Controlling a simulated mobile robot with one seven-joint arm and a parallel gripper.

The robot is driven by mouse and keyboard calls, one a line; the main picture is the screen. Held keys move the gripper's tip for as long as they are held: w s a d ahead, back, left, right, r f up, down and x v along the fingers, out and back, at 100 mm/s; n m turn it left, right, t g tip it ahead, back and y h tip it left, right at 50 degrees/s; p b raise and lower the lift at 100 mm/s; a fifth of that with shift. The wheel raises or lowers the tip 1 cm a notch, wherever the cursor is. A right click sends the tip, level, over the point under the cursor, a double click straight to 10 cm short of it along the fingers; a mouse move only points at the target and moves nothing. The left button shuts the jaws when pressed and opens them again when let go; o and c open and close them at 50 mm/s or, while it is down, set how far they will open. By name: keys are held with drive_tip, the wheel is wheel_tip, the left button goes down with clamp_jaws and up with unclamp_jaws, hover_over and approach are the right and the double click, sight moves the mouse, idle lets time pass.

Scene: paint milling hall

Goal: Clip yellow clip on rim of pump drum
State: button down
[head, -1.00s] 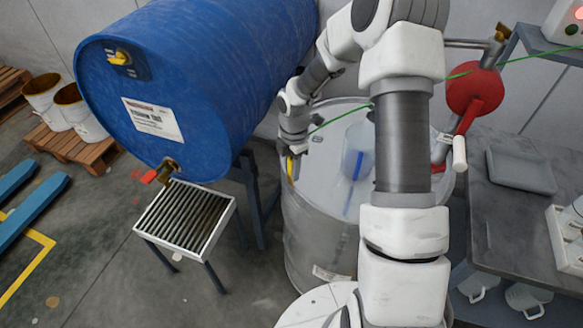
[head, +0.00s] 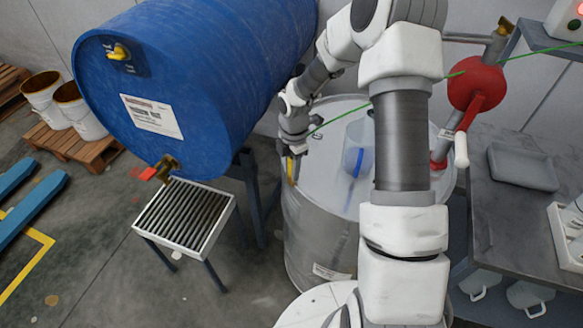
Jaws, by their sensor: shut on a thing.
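The pump drum (head: 325,225) is a grey metal drum behind my arm, with a flat pale top and a raised rim. My gripper (head: 291,158) is at the drum's left rim, pointing down. It is shut on the yellow clip (head: 291,172), which shows as a small upright yellow strip at the rim. I cannot tell whether the clip straddles the rim or only lies against it. My arm hides the middle and part of the right side of the drum top.
A clear jug with a blue stripe (head: 357,150) stands on the drum top. A red pump (head: 476,85) rises at the right. A blue drum (head: 180,90) lies on a stand at left, above a grated tray (head: 187,215). A green line crosses above the pump drum. Right is a grey bench (head: 500,235).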

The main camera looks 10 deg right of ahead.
drive_tip(key=shift+f+b, duration=0.4)
drive_tip(key=shift+f, duration=0.3)
drive_tip(key=c, duration=0.5)
unclamp_jaws()
drive_tip(key=shift+r, duration=0.1)
wheel_tip(320, 180, up, 17)
drive_tip(key=shift+d+r, duration=0.2)
drive_tip(key=shift+d, duration=0.15)
drive_tip(key=shift+w+p, duration=0.1)
drive_tip(key=shift+p, duration=0.2)
